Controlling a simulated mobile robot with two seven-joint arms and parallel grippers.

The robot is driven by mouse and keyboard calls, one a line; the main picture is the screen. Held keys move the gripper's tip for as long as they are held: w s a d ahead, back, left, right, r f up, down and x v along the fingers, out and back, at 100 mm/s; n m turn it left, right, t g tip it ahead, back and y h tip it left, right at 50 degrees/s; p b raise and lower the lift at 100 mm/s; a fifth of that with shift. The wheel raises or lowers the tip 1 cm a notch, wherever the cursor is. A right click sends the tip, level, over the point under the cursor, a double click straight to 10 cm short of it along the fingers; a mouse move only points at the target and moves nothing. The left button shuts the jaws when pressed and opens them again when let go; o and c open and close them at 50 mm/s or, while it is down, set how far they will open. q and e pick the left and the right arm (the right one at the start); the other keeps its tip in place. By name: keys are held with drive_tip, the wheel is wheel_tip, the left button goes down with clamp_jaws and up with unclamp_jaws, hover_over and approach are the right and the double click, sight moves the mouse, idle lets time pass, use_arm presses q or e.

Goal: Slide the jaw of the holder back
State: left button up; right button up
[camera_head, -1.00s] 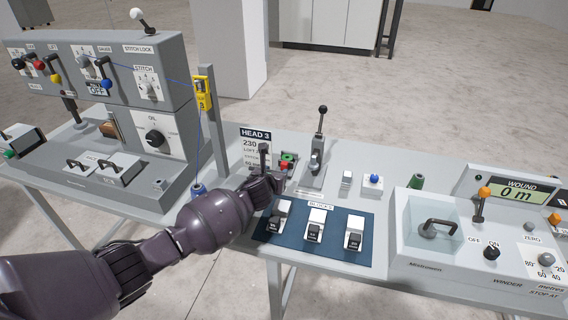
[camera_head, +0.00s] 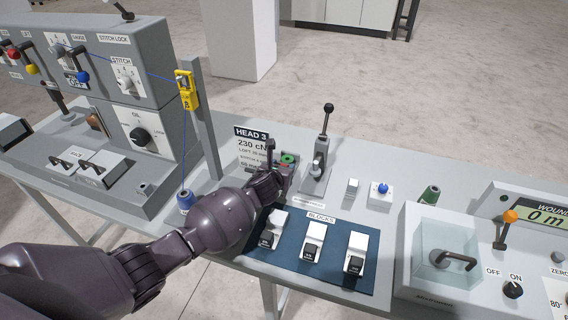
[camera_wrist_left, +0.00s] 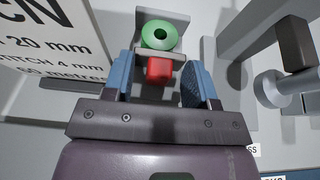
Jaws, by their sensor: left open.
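The holder is a small grey fixture, seen in the left wrist view with a bare grey edge (camera_wrist_left: 181,19). It carries a green round bobbin (camera_wrist_left: 160,36) with a dark centre hole. A red block, seemingly its jaw (camera_wrist_left: 159,70), sits on the near side of the bobbin. My left gripper (camera_wrist_left: 160,82) is open, with one blue-padded finger on each side of the red block. I cannot tell whether either finger touches it. In the head view the green bobbin (camera_head: 287,158) shows just beyond my left gripper (camera_head: 275,172), which hides most of the holder. My right gripper is not in view.
Several blocks lie on a blue mat (camera_head: 284,262) in front. A grey post (camera_head: 206,120) rises at left.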

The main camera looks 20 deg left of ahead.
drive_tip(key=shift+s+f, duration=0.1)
use_arm(q)
drive_tip(key=shift+c, duration=0.8)
clamp_jaws()
